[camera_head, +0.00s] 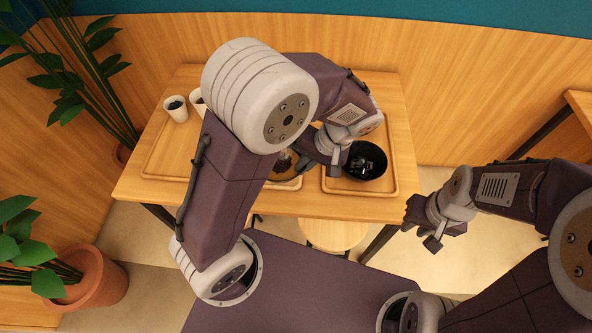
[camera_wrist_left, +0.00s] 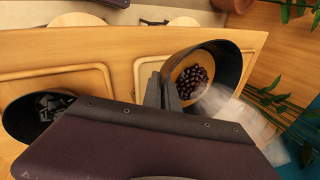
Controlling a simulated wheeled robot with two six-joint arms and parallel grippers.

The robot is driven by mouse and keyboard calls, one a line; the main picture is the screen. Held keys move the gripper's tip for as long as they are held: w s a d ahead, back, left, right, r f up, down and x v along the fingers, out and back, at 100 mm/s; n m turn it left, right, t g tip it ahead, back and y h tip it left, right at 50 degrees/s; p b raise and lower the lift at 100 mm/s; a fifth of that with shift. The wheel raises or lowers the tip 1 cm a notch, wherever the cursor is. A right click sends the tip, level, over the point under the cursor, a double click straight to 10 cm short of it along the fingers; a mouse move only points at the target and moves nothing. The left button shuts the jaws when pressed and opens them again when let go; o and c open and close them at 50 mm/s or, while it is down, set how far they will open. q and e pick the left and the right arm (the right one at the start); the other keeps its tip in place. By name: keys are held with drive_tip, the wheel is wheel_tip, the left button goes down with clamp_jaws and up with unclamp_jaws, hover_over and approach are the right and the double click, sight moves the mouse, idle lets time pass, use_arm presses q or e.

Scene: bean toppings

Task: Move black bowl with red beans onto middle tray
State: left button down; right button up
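The black bowl with red beans (camera_wrist_left: 239,65) shows in the left wrist view, its dark red beans (camera_wrist_left: 192,82) inside. In the head view my left arm hides most of this bowl; some beans (camera_head: 283,164) show beside the gripper. The middle tray (camera_head: 289,184) is mostly hidden under the arm; its rim shows in the left wrist view (camera_wrist_left: 148,66). My left gripper (camera_head: 318,162) is at the bowl's edge, fingers pointing down; I cannot tell whether they are closed on the rim. My right gripper (camera_head: 424,229) is open and empty, off the table's right front.
A second black bowl (camera_head: 376,175) with dark pieces stands on the right tray (camera_head: 391,158). A stool (camera_head: 333,235) is below the table's front edge. Plants (camera_head: 95,276) stand at the left.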

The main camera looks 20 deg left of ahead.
sight(282, 155)
use_arm(q)
drive_tip(key=shift+s+f+m, duration=0.25)
drive_tip(key=shift+f+m, duration=0.05)
drive_tip(key=shift+f, duration=0.15)
drive_tip(key=w+a+f, duration=0.2)
drive_tip(key=a, duration=0.1)
drive_tip(key=w+a+f+b, duration=0.1)
drive_tip(key=w+a+f, duration=0.1)
drive_tip(key=w, duration=0.1)
drive_tip(key=w+a+f, duration=0.2)
drive_tip(key=a+f, duration=0.1)
drive_tip(key=shift+w+a, duration=0.25)
drive_tip(key=shift+a, duration=0.05)
drive_tip(key=shift+d+f+b, duration=0.1)
drive_tip(key=shift+f+b, duration=0.15)
drive_tip(key=shift+b, duration=0.1)
wheel_tip(282, 155, down, 3)
drive_tip(key=shift+r+b, duration=0.1)
drive_tip(key=shift+b, duration=0.2)
drive_tip(key=shift+f, duration=0.35)
drive_tip(key=c, duration=2.1)
unclamp_jaws()
drive_tip(key=shift+f, duration=0.15)
drive_tip(key=o, duration=0.4)
use_arm(e)
drive_tip(key=f, duration=0.1)
drive_tip(key=a+f, duration=0.1)
drive_tip(key=shift+s+a+f, duration=0.1)
drive_tip(key=shift+f, duration=0.25)
